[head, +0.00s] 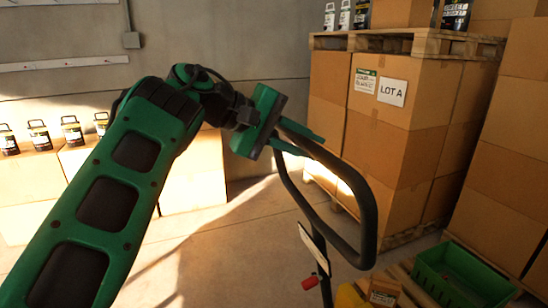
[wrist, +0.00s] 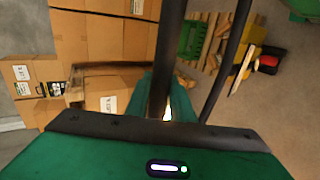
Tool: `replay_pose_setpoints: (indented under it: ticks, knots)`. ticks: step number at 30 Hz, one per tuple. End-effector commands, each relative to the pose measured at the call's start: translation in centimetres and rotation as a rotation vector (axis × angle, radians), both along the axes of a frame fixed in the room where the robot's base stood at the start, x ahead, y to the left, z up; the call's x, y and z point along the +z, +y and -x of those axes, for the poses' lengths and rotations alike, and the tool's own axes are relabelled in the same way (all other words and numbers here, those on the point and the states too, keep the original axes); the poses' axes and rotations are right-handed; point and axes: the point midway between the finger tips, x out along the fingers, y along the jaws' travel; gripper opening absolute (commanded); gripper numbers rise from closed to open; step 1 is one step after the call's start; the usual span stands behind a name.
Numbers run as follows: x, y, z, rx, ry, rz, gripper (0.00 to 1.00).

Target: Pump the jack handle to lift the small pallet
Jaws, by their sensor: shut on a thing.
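The jack handle (head: 368,215) is a black loop on a dark shaft, standing tilted in the middle of the head view. My green gripper (head: 300,146) is shut on the upper left end of the loop. In the wrist view the handle (wrist: 171,45) runs as a dark bar down to my gripper (wrist: 155,105). The small pallet (wrist: 211,48) is wooden and low, seen beyond the handle. It shows in part at the lower right of the head view (head: 410,284). I cannot tell whether it is clear of the floor.
A green crate (head: 462,276) and a small carton (head: 384,291) are on the small pallet. Tall carton stacks (head: 400,130) stand close behind on the right. Bare floor (head: 225,255) lies left of the handle.

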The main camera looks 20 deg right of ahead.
Motion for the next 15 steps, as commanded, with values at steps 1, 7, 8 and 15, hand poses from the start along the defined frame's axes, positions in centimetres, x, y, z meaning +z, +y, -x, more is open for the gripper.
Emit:
replay_pose_setpoints:
  ticks: [1, 7, 8, 15]
  knots:
    - [0.2, -0.4, -0.1, 0.002, 0.000, 0.002, 0.00]
    - [0.4, -0.8, -0.1, 0.004, -0.003, 0.003, 0.00]
    - [0.5, -1.1, -0.1, 0.004, -0.003, 0.003, 0.00]
    - [1.1, -7.2, -0.3, 0.001, -0.005, 0.002, 0.00]
